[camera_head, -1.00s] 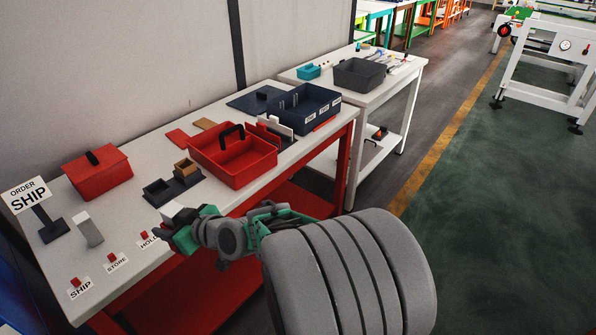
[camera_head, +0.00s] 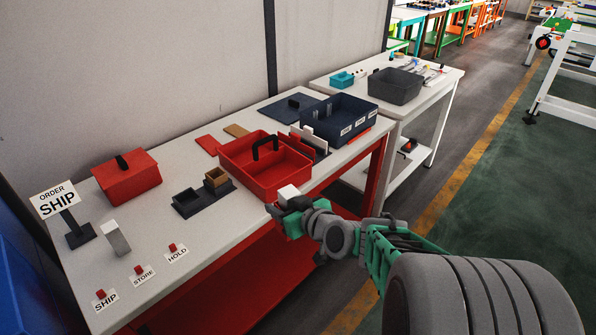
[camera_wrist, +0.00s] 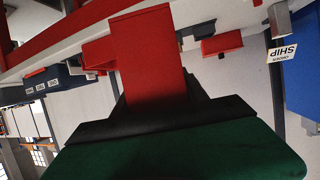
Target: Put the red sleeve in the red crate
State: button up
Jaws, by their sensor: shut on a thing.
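The red sleeve (camera_wrist: 145,55) shows in the wrist view as a plain red block between the dark fingers of my gripper (camera_wrist: 158,108), which is shut on it. In the head view my gripper (camera_head: 288,203) is at the front edge of the table, in front of and slightly right of the red crate. The red crate (camera_head: 244,178) is open, with a black handle and a divider, and stands on the table apart from my gripper.
A closed red box (camera_head: 130,180) with a black handle stands at the left by the SHIP sign (camera_head: 58,202). A dark two-part holder (camera_head: 190,205) is left of the crate; a navy labelled bin (camera_head: 345,128) is behind it. Red buttons line the front left.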

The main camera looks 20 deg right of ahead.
aim_at(283, 176)
jog(key=u, duration=0.15)
jog(key=i, duration=0.95)
jog(key=u, duration=0.75)
